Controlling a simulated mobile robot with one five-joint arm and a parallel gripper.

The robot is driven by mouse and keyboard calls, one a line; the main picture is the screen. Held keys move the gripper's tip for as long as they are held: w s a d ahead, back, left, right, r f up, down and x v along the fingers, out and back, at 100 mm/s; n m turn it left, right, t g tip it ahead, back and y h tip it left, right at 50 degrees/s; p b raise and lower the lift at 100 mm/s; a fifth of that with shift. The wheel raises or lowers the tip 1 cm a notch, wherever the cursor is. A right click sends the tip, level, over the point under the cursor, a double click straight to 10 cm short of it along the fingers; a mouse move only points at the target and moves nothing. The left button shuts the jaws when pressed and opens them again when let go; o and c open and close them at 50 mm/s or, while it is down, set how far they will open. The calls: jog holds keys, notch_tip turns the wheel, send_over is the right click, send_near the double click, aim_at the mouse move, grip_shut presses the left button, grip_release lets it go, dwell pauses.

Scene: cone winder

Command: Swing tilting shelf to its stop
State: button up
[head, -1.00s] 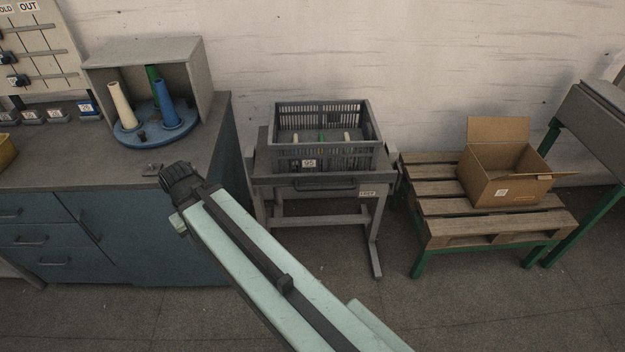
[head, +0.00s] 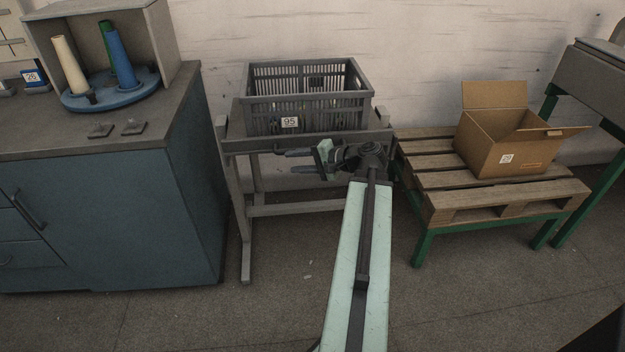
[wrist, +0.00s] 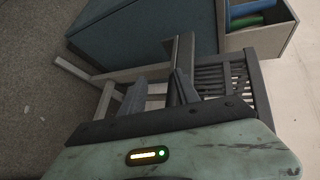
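The tilting shelf (head: 232,146) is the grey top of a metal stand against the wall and looks about level. A dark grey slatted crate (head: 308,108) with a label reading 95 sits on it. My gripper (head: 291,161) is at the shelf's front edge, right of its middle, with its fingers pointing left. The crate's slats (wrist: 212,80) show beyond the right finger.
A blue cabinet (head: 120,205) stands close on the left, with a blue round tray (head: 80,99) of cones in a grey box on top. A wooden pallet (head: 500,200) on a green frame, bearing an open cardboard box (head: 507,150), stands close on the right. The floor in front is clear.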

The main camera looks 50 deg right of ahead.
jog(key=s+d+m+t+h+b, duration=0.3)
jog(key=s+d, duration=0.4)
jog(key=d, duration=0.3)
jog(key=w, duration=0.2)
jog(key=w+a, duration=0.1)
jog(key=w, duration=0.5)
jog(key=shift+a+f, duration=0.15)
jog(key=shift+f, duration=0.2)
jog(key=shift+s, duration=0.1)
grip_shut()
